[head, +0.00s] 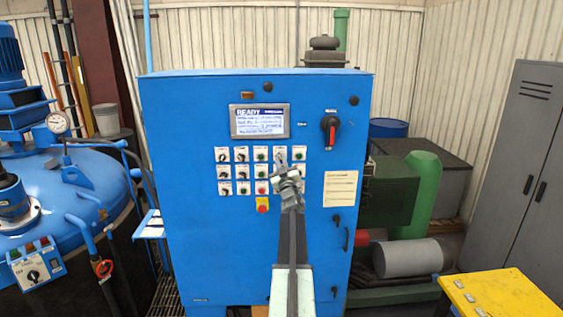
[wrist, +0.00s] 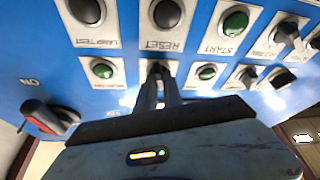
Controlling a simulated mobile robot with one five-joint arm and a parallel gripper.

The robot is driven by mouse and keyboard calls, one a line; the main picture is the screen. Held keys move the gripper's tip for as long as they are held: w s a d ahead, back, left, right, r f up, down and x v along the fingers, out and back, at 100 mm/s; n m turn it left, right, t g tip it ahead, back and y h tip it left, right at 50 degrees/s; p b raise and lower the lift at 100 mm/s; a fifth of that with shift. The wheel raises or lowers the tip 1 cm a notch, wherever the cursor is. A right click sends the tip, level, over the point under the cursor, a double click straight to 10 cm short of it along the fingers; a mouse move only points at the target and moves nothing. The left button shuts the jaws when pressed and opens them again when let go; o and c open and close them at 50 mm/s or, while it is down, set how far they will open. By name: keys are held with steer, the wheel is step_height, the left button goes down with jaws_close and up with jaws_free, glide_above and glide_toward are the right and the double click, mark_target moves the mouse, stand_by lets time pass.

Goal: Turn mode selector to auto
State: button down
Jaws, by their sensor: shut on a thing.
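My gripper (wrist: 160,82) is shut on a small dark selector knob (wrist: 155,67) on the blue control cabinet (head: 180,250). The knob sits between two green buttons in the row nearest the red-and-black rotary switch. Its label is hidden behind the fingers, so its name and the position it points to cannot be read. In the head view my gripper (head: 281,160) reaches the fourth control of the top row and covers it. Other black selectors (wrist: 286,32) show to the right in the wrist view.
A screen (head: 260,121) reading READY is above the controls. The rotary switch (head: 329,131) is at upper right, a red emergency button (head: 262,204) below the rows.

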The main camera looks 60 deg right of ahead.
steer(key=m+g+h, duration=0.1)
steer(key=m, duration=0.2)
steer(key=m+g+h, duration=0.1)
steer(key=m, duration=0.2)
steer(key=shift+w+a+m+g, duration=0.15)
steer(key=shift+m+g, duration=0.15)
steer(key=shift+m, duration=0.1)
steer(key=m+g, duration=0.1)
steer(key=m, duration=0.1)
steer(key=m+g+h, duration=0.1)
steer(key=m, duration=0.2)
steer(key=m+g+p, duration=0.1)
steer(key=m, duration=0.1)
steer(key=shift+g+h, duration=0.4)
steer(key=shift+f+m, duration=0.1)
steer(key=shift+m, duration=0.3)
steer(key=c, duration=1.5)
jaws_free()
steer(key=b+v, duration=0.2)
steer(key=v, duration=0.5)
steer(key=shift+a+f+b, duration=0.1)
steer(key=shift+a+b, duration=0.2)
steer(key=shift+a, duration=0.1)
